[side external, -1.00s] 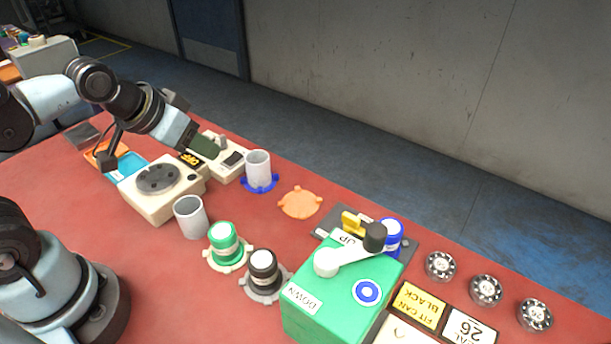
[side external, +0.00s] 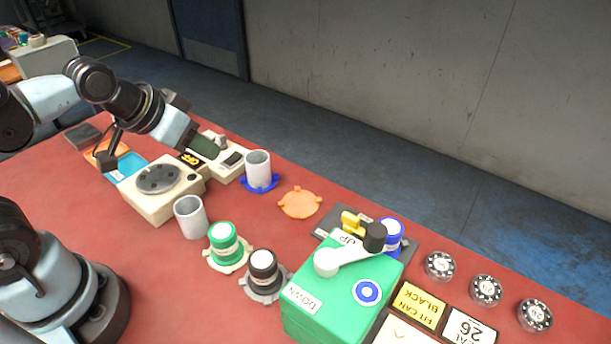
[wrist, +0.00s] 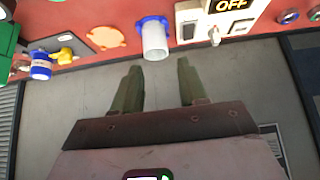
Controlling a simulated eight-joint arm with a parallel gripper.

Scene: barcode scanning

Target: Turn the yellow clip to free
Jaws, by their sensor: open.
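The yellow clip (side external: 352,222) sits behind the green box, on a dark plate (side external: 324,235) beside a blue-capped can (side external: 391,235). In the wrist view the yellow clip (wrist: 66,55) shows at the upper left, next to the blue can (wrist: 40,66). I cannot read any label by the clip. My gripper (side external: 206,147) is far to the left of the clip, above the cream devices at the table's back edge. In the wrist view my gripper (wrist: 158,75) is open, its two green fingers apart with nothing between them.
A green box (side external: 345,290) with a grey lever arm stands in front of the clip. A grey cup on a blue base (side external: 258,170), an orange disc (side external: 300,202), a grey cup (side external: 191,217), and green (side external: 226,245) and black (side external: 264,270) cans stand between. Several round metal parts lie at right.

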